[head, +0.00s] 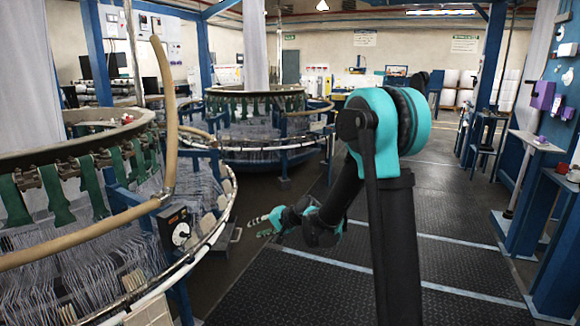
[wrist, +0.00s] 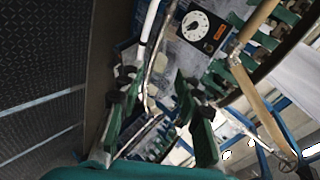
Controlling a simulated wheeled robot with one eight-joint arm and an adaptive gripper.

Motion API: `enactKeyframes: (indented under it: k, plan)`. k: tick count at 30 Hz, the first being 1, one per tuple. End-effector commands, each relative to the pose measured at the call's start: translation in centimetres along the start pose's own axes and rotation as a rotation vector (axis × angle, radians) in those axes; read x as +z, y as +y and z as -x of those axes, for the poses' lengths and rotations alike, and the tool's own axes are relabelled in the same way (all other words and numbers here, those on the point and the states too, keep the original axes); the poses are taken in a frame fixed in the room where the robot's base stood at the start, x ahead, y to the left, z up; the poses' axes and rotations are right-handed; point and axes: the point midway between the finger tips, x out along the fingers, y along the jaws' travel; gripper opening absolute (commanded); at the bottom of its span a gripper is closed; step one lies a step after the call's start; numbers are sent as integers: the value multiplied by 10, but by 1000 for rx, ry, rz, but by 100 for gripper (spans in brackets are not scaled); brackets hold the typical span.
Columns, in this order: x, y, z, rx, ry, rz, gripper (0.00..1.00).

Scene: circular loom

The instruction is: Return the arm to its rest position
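My arm rises in the right middle of the head view, with a teal elbow at the top and its forearm folded down to the left. My gripper (head: 262,225) points left, close to the right side of the near circular loom (head: 225,205). It also shows in the wrist view (wrist: 155,88), with its two dark green and black fingers apart and nothing held between them. Behind the fingers the wrist view shows the loom's pale rail (wrist: 150,25) and a control box with a white dial (wrist: 195,25). I cannot tell the exact gap between fingers and loom.
The control box (head: 180,232) sits on the near loom's side. A second circular loom (head: 255,145) stands farther back. The dark floor mat (head: 330,285) is clear. Blue benches and frames (head: 520,190) line the right side.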

Motion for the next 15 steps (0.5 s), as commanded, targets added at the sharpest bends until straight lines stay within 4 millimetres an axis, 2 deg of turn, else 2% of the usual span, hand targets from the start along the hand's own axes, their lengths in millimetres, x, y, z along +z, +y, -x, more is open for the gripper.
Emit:
enactKeyframes:
  k: [1,3,8,15]
  plan:
    - [5,10,22,41,8,29,34]
    - [12,25,48,101,14,73,34]
    - [32,63,108,242,23,166,34]
    - [76,128,193,466,15,284,34]
